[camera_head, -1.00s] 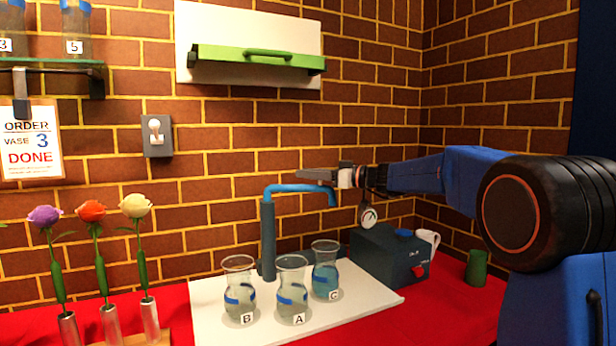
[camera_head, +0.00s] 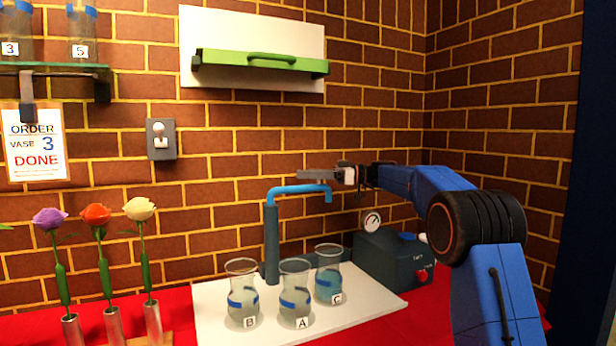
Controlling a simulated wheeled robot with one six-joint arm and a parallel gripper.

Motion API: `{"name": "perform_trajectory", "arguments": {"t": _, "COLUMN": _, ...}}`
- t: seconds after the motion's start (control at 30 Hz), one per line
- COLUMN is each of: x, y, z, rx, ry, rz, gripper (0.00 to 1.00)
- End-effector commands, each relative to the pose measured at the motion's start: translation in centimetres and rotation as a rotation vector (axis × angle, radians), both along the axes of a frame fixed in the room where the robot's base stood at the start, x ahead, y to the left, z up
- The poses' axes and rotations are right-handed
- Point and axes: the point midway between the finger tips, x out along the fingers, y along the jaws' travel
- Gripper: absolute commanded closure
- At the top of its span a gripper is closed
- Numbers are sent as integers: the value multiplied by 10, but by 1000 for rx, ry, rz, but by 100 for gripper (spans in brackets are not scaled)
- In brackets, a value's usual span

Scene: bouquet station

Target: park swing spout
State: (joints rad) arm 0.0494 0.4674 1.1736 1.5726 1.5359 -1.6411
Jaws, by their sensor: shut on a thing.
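The swing spout (camera_head: 296,189) is a blue pipe on a dark upright post (camera_head: 271,245), at the back of a white board. Its arm points right, and its down-turned tip is above the vase marked C (camera_head: 329,284). My gripper (camera_head: 318,175) reaches in from the right at the spout's outer end and is shut on the spout. The exact contact is small and hard to see. Vases B (camera_head: 242,303) and A (camera_head: 294,305) stand left of C, all with blue bands.
A dark box with a gauge (camera_head: 385,260) stands right of the white board (camera_head: 215,320). Three flowers in metal holders (camera_head: 112,325) stand at left. A green-handled panel (camera_head: 262,66), a switch (camera_head: 160,139) and a DONE order sign (camera_head: 35,145) are on the brick wall.

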Motion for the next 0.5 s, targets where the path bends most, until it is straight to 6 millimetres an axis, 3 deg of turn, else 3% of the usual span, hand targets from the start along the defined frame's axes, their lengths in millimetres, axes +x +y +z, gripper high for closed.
{"name": "perform_trajectory", "arguments": {"t": 0.43, "x": 0, "y": 1, "z": 1, "rx": 1, "ry": -1, "rz": 6, "gripper": 100}}
{"name": "perform_trajectory", "arguments": {"t": 0.47, "x": 0, "y": 1, "z": 1, "rx": 1, "ry": -1, "rz": 6, "gripper": 73}}
{"name": "perform_trajectory", "arguments": {"t": 0.5, "x": 0, "y": 1, "z": 1, "rx": 1, "ry": -1, "rz": 6, "gripper": 64}}
